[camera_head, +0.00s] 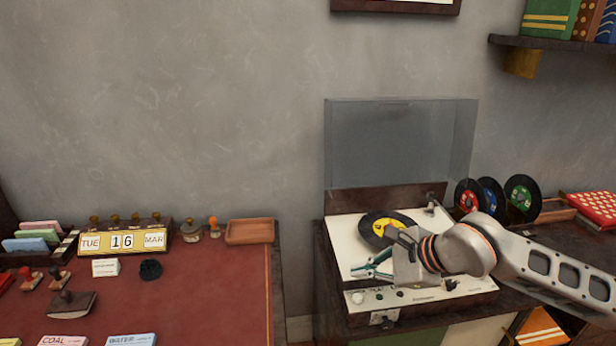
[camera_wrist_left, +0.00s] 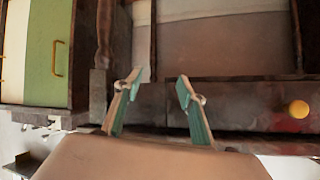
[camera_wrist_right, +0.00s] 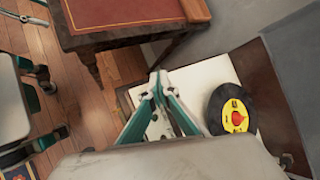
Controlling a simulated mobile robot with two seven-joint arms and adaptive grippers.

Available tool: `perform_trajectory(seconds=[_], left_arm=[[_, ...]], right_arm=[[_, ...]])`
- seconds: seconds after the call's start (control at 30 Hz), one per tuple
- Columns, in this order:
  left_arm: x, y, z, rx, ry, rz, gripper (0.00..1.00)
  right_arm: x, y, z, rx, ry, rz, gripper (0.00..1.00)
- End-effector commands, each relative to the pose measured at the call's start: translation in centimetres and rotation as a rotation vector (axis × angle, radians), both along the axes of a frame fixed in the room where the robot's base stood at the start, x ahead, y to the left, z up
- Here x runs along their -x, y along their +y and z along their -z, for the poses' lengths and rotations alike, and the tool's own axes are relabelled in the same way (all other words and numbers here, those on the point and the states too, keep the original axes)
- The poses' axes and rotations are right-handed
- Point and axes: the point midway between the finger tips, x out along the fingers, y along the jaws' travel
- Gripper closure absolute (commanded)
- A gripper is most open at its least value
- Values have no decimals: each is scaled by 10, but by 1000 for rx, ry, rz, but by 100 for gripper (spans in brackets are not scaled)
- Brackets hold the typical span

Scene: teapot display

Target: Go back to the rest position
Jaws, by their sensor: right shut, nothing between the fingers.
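My right gripper (camera_head: 364,269) is in front of and above the record player (camera_head: 345,235), its arm coming in from the right. Its teal fingers are closed together with nothing between them. In the right wrist view the shut fingertips (camera_wrist_right: 158,80) are beside the black record with a yellow label (camera_wrist_right: 232,112). That record (camera_head: 377,226) lies on the player, partly hidden by my right gripper. My left gripper (camera_wrist_left: 160,80) shows only in the left wrist view. Its two fingers are apart and empty, facing dark wooden furniture with a yellow knob (camera_wrist_left: 298,109).
The player's clear lid (camera_head: 400,140) stands raised behind. Several records (camera_head: 522,196) stand upright in a rack to the right, near a red box (camera_head: 598,207). The red-topped desk (camera_head: 200,290) at left holds a calendar (camera_head: 123,241), stamps and a wooden tray (camera_head: 250,231).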

Motion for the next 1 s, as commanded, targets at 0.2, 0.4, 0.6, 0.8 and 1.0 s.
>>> perform_trajectory(seconds=[0.2,0.4,0.6,0.8,1.0], left_arm=[[0,-1,-1,5,0,-2,60],[4,-3,6,14,16,-2,60],[14,-7,13,25,37,1,60],[21,-8,18,33,53,-1,60],[24,-8,23,38,64,-3,60]], right_arm=[[55,77,14,-348,249,-28,100],[102,143,-13,-883,623,57,100],[99,148,-38,-1418,997,288,100],[73,102,-7,-1931,1342,671,100],[79,33,94,-2390,1615,1214,100]])
